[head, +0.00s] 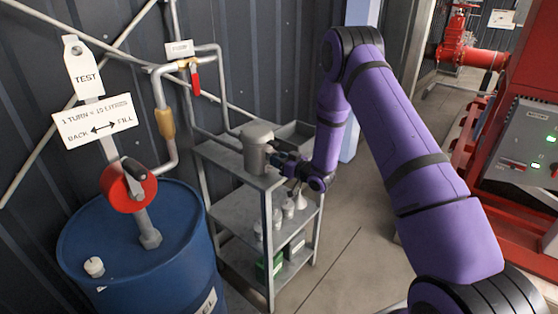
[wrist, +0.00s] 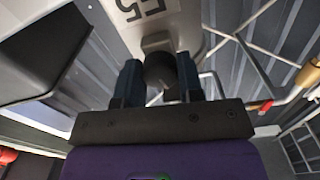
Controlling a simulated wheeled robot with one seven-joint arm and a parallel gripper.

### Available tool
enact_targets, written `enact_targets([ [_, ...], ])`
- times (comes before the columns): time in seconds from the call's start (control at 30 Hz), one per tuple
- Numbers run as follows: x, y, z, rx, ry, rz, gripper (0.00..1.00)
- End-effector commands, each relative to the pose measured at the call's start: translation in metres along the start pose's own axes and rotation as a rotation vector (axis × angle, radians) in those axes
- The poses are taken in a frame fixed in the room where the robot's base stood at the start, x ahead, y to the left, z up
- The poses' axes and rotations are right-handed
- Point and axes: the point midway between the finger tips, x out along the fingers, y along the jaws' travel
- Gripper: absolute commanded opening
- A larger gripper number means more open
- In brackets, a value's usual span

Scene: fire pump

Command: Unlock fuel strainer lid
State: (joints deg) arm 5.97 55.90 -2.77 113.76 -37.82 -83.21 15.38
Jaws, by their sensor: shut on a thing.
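The fuel strainer is a grey cylinder (head: 257,148) with a wider lid (head: 257,131) on top. It stands on the upper shelf of a metal rack. My gripper (head: 275,160) reaches it from the right at the strainer's side. In the wrist view the strainer's pale body with dark markings (wrist: 145,12) fills the top middle. A dark round knob (wrist: 160,72) sits between the two fingers of my gripper (wrist: 160,85), which are shut on it. The knob's far side and the lid's locking parts are hidden.
The metal rack (head: 240,190) holds white bottles (head: 288,208) and a green box (head: 268,264) on lower shelves. A blue drum (head: 140,250) with a red hand pump (head: 128,187) stands left. A pipe with a red-handled valve (head: 195,78) runs behind the strainer. Red machinery is at right.

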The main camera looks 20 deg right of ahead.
Motion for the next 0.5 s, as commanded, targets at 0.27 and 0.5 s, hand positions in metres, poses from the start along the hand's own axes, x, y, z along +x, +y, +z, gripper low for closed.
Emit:
enact_targets([
  [0.27, -0.0003, 0.0004, 0.0005, -0.238, -0.001, 0.000, 0.11],
  [0.5, -0.0004, 0.0007, 0.0006, -0.467, -0.001, 0.000, 0.11],
])
